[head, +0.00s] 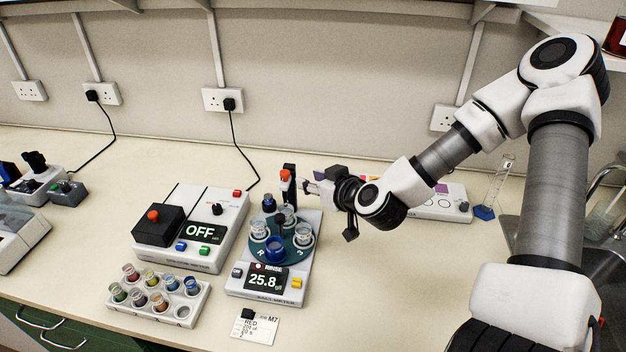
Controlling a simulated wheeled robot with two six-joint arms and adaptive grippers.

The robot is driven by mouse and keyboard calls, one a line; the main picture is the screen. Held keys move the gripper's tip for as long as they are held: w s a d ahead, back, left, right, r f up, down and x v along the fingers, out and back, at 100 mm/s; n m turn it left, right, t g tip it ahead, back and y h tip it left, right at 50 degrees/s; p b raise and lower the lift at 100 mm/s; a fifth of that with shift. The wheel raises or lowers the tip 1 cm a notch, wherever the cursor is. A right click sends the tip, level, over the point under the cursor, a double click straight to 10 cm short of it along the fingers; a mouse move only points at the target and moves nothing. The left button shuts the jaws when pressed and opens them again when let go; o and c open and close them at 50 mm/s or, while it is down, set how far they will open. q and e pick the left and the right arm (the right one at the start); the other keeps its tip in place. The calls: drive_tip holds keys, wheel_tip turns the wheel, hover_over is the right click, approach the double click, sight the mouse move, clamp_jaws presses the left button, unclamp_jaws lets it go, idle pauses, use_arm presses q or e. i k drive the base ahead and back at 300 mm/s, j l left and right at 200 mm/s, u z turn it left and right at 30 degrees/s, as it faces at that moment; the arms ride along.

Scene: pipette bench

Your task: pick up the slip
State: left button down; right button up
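My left gripper is not in view.
The device (235,291) has a turntable with glass cups and reads 25.8. Left of it stand a rack (203,299) of several coloured vials and a box (168,254) reading OFF. A glass cylinder (497,184) stands at the right. Bench right of the slip is clear.

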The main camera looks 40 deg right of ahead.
sight(249, 326)
drive_tip(key=k+j, duration=0.8)
drive_tip(key=j, duration=0.1)
